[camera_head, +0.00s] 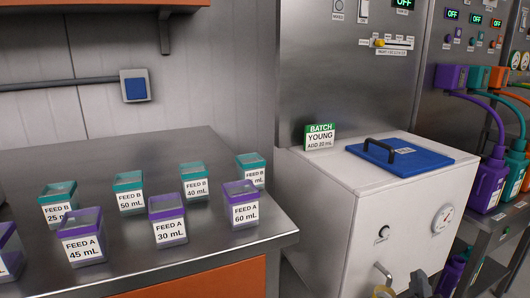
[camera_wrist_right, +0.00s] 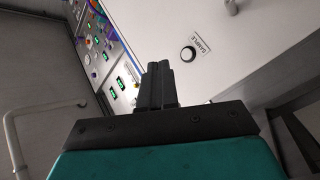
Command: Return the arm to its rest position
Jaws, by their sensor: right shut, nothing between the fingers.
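My right gripper (camera_wrist_right: 158,82) shows in the right wrist view with its two dark fingers together and nothing between them. In that view it is in front of a pale panel with a round button labelled SAMPLE (camera_wrist_right: 188,54). In the head view, only a small dark part of what looks like my right gripper (camera_head: 419,284) shows at the bottom edge, in front of the white tank (camera_head: 345,200). It is apart from the feed cups on the left. My left gripper is not in view.
A steel table (camera_head: 150,142) on the left bears several cups with teal or purple lids. A blue lid (camera_head: 405,158) with a black handle and a BATCH card (camera_head: 320,137) are on the tank. A tap (camera_head: 383,272) is low on its front.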

